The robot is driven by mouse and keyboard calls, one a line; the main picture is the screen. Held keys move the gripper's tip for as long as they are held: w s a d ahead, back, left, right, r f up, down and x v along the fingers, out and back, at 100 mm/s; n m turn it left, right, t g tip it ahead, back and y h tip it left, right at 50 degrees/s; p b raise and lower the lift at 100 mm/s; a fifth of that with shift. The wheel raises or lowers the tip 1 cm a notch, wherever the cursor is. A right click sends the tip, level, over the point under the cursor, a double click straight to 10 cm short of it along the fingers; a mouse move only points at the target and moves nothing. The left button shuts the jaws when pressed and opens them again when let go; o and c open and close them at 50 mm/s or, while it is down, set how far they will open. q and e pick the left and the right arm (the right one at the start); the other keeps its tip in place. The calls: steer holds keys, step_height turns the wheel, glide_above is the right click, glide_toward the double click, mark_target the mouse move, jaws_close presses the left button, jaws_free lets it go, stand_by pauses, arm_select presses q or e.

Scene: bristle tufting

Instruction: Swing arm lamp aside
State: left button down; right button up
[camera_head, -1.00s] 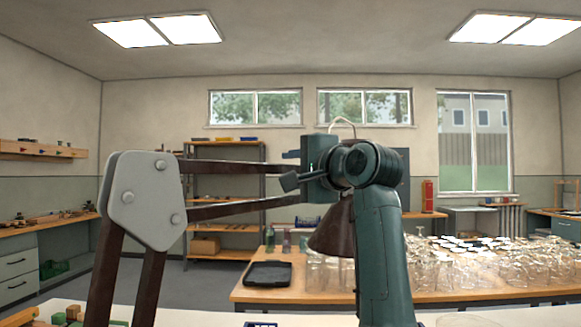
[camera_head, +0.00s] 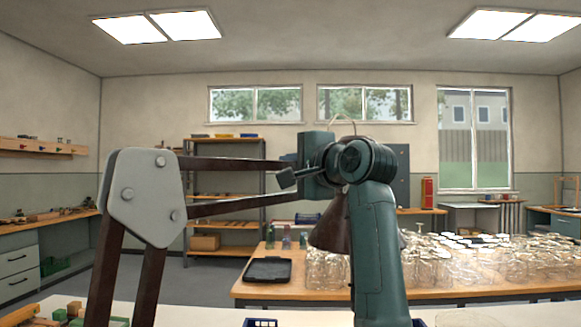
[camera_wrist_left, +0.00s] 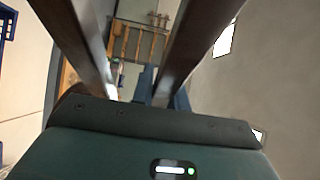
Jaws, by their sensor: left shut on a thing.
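The arm lamp has a grey joint plate (camera_head: 145,197) at left, with two dark brown bars (camera_head: 235,164) running right and two more running down. Its dark conical shade (camera_head: 329,232) hangs behind my teal arm and is partly hidden. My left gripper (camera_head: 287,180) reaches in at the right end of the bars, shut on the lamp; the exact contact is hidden. In the left wrist view two lamp bars (camera_wrist_left: 186,50) pass close in front of the gripper body, and the fingertips (camera_wrist_left: 160,88) are hard to make out. My right gripper is out of view.
A white worktop (camera_head: 225,312) lies below, with small green and wooden blocks (camera_head: 75,312) at left and a blue crate (camera_head: 262,322) at the front. Behind stands a wooden table (camera_head: 300,290) with many glasses (camera_head: 450,260) and a black tray (camera_head: 268,270). A shelf rack stands further back.

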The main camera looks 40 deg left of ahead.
arm_select(q)
steer(key=s+a+n+g+p, duration=0.1)
steer(key=s+a+n+g, duration=0.2)
steer(key=a, duration=0.8)
steer(key=s+a+n+g+p, duration=0.2)
steer(key=s+a+n+g, duration=0.2)
steer(key=s+a+g, duration=0.4)
steer(key=shift+s+a+h, duration=0.4)
steer(key=shift+s+a, duration=0.55)
steer(key=shift+a, duration=0.6)
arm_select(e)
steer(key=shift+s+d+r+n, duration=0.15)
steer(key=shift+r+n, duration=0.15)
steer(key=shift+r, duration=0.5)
arm_select(q)
steer(key=c, duration=1.4)
jaws_free()
steer(key=shift+d, duration=0.1)
